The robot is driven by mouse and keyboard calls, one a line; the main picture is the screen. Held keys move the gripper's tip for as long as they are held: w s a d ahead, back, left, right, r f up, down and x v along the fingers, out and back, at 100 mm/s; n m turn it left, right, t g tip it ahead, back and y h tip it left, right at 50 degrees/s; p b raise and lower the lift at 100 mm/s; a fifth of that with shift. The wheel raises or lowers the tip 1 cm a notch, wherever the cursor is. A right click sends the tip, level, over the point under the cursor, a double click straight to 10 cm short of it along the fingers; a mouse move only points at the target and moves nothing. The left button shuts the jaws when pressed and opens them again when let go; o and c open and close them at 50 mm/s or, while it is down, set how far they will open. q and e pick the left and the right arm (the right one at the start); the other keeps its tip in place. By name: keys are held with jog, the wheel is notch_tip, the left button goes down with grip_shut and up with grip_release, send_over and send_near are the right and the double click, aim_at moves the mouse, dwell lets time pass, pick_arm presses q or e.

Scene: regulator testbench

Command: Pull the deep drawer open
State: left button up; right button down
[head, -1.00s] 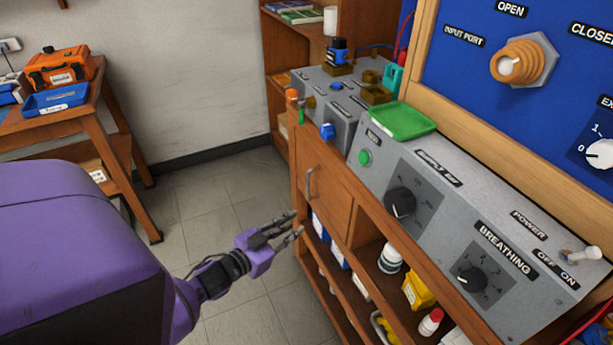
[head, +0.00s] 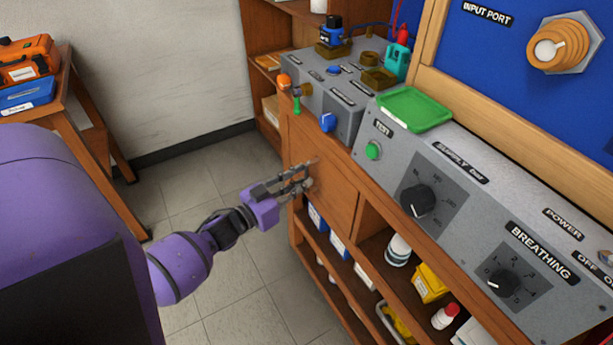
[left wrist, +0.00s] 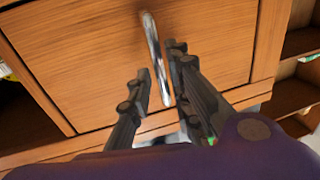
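The deep drawer has a plain wooden front (head: 335,196) under the grey console in the head view. It looks shut, flush with the cabinet. In the left wrist view the drawer front (left wrist: 90,60) fills the upper part, with a long silver bar handle (left wrist: 152,42) in its middle. My left gripper (head: 304,177) is at the drawer front and its fingers hide most of the handle in the head view. In the left wrist view the left gripper (left wrist: 157,66) is open, with one finger on each side of the handle's lower part. My right gripper is not in view.
The console (head: 475,215) with knobs and a green tray (head: 415,108) stands above. A side table (head: 78,130) is at the left. Clear floor lies between.

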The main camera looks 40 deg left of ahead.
pick_arm(q)
jog(key=shift+w+d, duration=0.2)
jog(key=shift+w, duration=1.1)
grip_shut()
